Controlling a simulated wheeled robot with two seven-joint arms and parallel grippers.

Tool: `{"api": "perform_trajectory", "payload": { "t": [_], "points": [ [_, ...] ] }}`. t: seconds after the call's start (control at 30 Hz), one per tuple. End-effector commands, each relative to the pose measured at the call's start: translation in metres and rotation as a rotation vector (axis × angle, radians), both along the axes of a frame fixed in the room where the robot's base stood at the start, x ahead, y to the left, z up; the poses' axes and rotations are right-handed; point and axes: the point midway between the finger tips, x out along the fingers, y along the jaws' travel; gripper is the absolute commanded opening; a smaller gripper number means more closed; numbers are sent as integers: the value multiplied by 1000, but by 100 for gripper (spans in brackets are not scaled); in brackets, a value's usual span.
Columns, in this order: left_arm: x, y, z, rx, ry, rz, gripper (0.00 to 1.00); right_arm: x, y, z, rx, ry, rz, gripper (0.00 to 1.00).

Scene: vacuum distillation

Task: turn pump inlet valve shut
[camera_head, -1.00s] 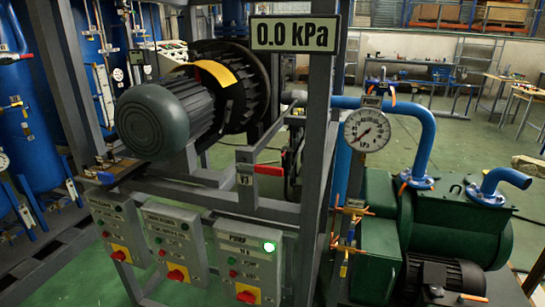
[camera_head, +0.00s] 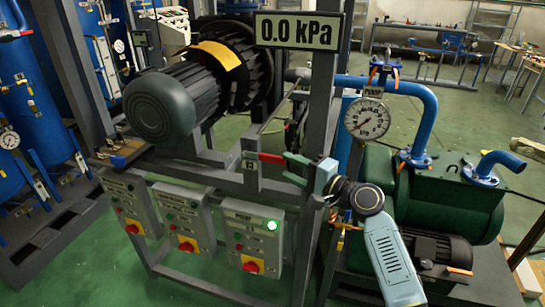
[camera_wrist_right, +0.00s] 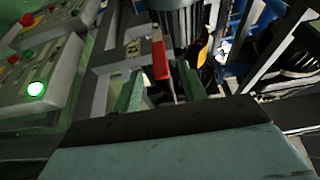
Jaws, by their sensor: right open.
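A red lever handle (camera_head: 270,158) sits on the grey frame beside a small tag, left of the post; I take it as the valve handle. It points to the right in the head view. My right gripper (camera_head: 288,167) is open, its green fingers close to the handle's free end. In the right wrist view the red handle (camera_wrist_right: 160,58) stands ahead, roughly between the spread fingers of my right gripper (camera_wrist_right: 160,86). Whether the fingers touch it cannot be told. The valve body is mostly hidden. My left gripper is not in view.
The grey frame post (camera_head: 312,135) stands close beside my right gripper. A pressure gauge (camera_head: 367,118) and blue pipe (camera_head: 425,110) lead to the green pump (camera_head: 450,200) on the right. Control boxes (camera_head: 250,240) hang below, one with a lit green lamp. A motor (camera_head: 165,105) is behind left.

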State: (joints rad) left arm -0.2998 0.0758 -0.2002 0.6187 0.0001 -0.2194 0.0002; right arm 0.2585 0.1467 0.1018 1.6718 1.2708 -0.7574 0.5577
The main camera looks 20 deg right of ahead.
Motion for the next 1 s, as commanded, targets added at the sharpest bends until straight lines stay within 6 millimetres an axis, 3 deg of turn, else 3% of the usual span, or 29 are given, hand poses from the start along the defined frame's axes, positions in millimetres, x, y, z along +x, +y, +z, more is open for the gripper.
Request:
{"api": "perform_trajectory", "payload": {
  "t": [0.1,0.3,0.77,1.0],
  "points": [
    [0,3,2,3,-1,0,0,22,14,1,2,0,-1,42],
    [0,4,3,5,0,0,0,45,30,0,1,-1,-1,42],
    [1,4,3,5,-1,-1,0,54,36,-1,-2,0,-1,42],
    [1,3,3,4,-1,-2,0,54,36,-1,-2,1,-1,12]
  ]
}}
